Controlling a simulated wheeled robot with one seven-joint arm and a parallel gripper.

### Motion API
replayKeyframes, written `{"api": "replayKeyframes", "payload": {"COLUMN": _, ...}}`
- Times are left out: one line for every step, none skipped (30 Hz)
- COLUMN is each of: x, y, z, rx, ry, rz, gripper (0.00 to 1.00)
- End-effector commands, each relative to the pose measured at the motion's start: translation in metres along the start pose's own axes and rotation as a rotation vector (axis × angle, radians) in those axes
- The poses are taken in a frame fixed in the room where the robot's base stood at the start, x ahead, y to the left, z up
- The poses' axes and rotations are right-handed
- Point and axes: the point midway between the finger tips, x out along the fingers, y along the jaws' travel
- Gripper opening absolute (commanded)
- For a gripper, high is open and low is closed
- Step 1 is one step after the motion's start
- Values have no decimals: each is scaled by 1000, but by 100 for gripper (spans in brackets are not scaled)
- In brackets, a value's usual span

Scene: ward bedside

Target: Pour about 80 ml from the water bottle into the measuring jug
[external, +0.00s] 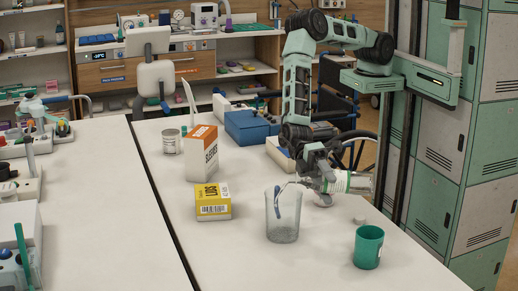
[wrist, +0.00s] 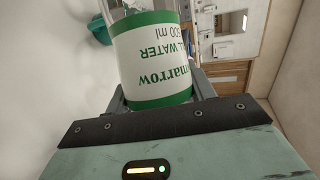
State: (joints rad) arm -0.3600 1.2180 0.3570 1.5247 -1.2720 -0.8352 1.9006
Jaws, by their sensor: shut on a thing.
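The water bottle (external: 354,183) is clear with a white and green label and lies nearly on its side in the air. Its label (wrist: 152,62) fills the middle of the wrist view, the lettering upside down. My gripper (external: 322,182) is shut around the bottle. The clear measuring jug (external: 284,222) stands upright on the table, below and left of the gripper. The bottle's neck end points left towards the jug's rim, partly hidden by the fingers. I cannot clearly tell whether water is flowing or how much is in the jug.
A green cup (external: 368,247) stands right of the jug, and a small white cap-like piece (external: 359,219) lies behind it. A yellow box (external: 213,202), an orange and white box (external: 201,153) and a can (external: 171,142) stand left. The front table is clear.

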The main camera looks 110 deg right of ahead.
Motion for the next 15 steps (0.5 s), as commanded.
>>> {"api": "replayKeyframes", "payload": {"x": 0, "y": -2, "z": 0, "rx": 5, "ry": -1, "rz": -4, "gripper": 24}}
{"api": "replayKeyframes", "payload": {"x": 0, "y": -2, "z": 1, "rx": 8, "ry": -2, "rz": -5, "gripper": 24}}
{"api": "replayKeyframes", "payload": {"x": 1, "y": -2, "z": 2, "rx": 11, "ry": -4, "rz": -7, "gripper": 24}}
{"api": "replayKeyframes", "payload": {"x": 0, "y": -2, "z": 1, "rx": 11, "ry": -4, "rz": -7, "gripper": 24}}
{"api": "replayKeyframes", "payload": {"x": 1, "y": -2, "z": 2, "rx": 12, "ry": -4, "rz": -7, "gripper": 24}}
{"api": "replayKeyframes", "payload": {"x": 2, "y": -3, "z": 3, "rx": 13, "ry": -5, "rz": -8, "gripper": 24}}
{"api": "replayKeyframes", "payload": {"x": 1, "y": -3, "z": 3, "rx": 14, "ry": -4, "rz": -8, "gripper": 24}}
{"api": "replayKeyframes", "payload": {"x": 2, "y": -3, "z": 3, "rx": 15, "ry": -5, "rz": -8, "gripper": 24}}
{"api": "replayKeyframes", "payload": {"x": 2, "y": -3, "z": 4, "rx": 16, "ry": -5, "rz": -9, "gripper": 24}}
{"api": "replayKeyframes", "payload": {"x": 2, "y": -3, "z": 4, "rx": 16, "ry": -5, "rz": -9, "gripper": 24}}
{"api": "replayKeyframes", "payload": {"x": 2, "y": -3, "z": 4, "rx": 17, "ry": -5, "rz": -9, "gripper": 24}}
{"api": "replayKeyframes", "payload": {"x": 2, "y": -3, "z": 4, "rx": 18, "ry": -6, "rz": -10, "gripper": 24}}
{"api": "replayKeyframes", "payload": {"x": 2, "y": -4, "z": 4, "rx": 19, "ry": -6, "rz": -10, "gripper": 24}}
{"api": "replayKeyframes", "payload": {"x": 2, "y": -4, "z": 5, "rx": 19, "ry": -6, "rz": -10, "gripper": 24}}
{"api": "replayKeyframes", "payload": {"x": 2, "y": -4, "z": 5, "rx": 20, "ry": -6, "rz": -11, "gripper": 24}}
